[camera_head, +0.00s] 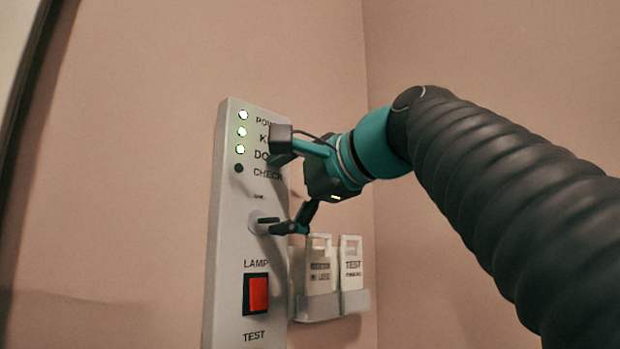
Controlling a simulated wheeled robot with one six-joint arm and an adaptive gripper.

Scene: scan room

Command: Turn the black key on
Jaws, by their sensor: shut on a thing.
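A tall grey panel (228,270) is fixed to the wall. Its round keyhole plate (254,223) sits at mid height, with the black key (267,220) in it. My gripper (283,227) reaches in from the right and is shut on the key. The fingertips hide most of the key, so its exact angle is hard to tell. Three lamps at the top of the panel (241,132) glow green. The lamp beside the label CHECK (239,168) is dark. The labels above it are partly hidden by my gripper.
A red rocker switch (258,293) sits below the key, between the labels LAMP and TEST. A grey holder (330,306) with white tags (351,262) is right of the panel, close below my gripper. A wall corner lies behind. The wall left of the panel is bare.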

